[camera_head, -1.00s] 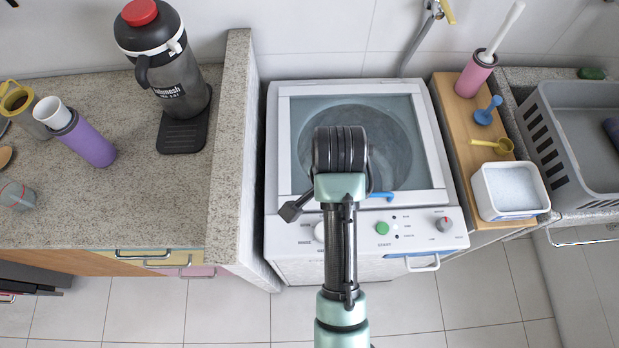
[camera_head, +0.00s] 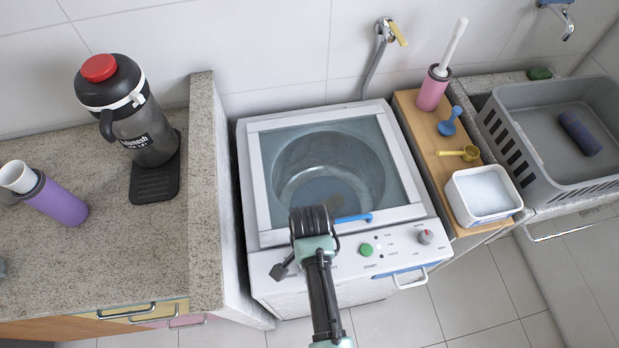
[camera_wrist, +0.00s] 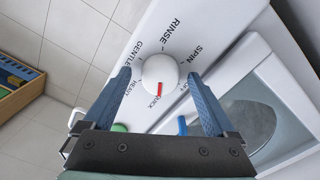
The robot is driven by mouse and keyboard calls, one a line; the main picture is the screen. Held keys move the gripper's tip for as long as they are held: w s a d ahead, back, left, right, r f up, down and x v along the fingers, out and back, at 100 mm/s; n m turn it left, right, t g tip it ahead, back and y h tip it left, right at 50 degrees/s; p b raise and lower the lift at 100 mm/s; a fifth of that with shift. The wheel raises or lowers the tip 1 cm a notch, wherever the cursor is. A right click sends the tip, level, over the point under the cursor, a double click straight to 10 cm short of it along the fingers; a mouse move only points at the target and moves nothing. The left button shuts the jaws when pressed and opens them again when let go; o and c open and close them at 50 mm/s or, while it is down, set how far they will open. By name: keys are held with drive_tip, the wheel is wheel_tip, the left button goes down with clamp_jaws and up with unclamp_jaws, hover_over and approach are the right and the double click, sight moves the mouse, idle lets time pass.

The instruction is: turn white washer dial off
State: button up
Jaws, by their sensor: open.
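The white washer (camera_head: 262,192) stands in the middle of the head view, its control panel along the front. Its round white dial (camera_wrist: 160,72) shows in the wrist view; its red mark points down toward the word QUICK. My gripper (camera_wrist: 158,77) is open, one blue-grey finger on each side of the dial, with a visible gap to each. Contact cannot be told. In the head view my arm hides the dial and the fingers.
The panel also has a green button (camera_head: 366,250) and a grey knob with a red mark (camera_head: 425,237). A blue strip (camera_head: 353,218) lies along the lid's front edge. A granite counter (camera_head: 206,240) stands left; a wooden board (camera_head: 430,135) and grey basket (camera_head: 512,145) stand right.

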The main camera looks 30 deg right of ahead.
drive_tip(key=c, duration=1.4)
drive_tip(key=shift+n, duration=0.3)
drive_tip(key=shift+r+n+p, duration=0.1)
drive_tip(key=shift+n+p, duration=0.65)
drive_tip(key=shift+n, duration=0.25)
drive_tip(key=n+p, duration=0.1)
drive_tip(key=n, duration=0.2)
drive_tip(key=shift+n, duration=0.3)
drive_tip(key=n+p, duration=0.2)
drive_tip(key=n, duration=0.3)
drive_tip(key=shift+n, duration=0.3)
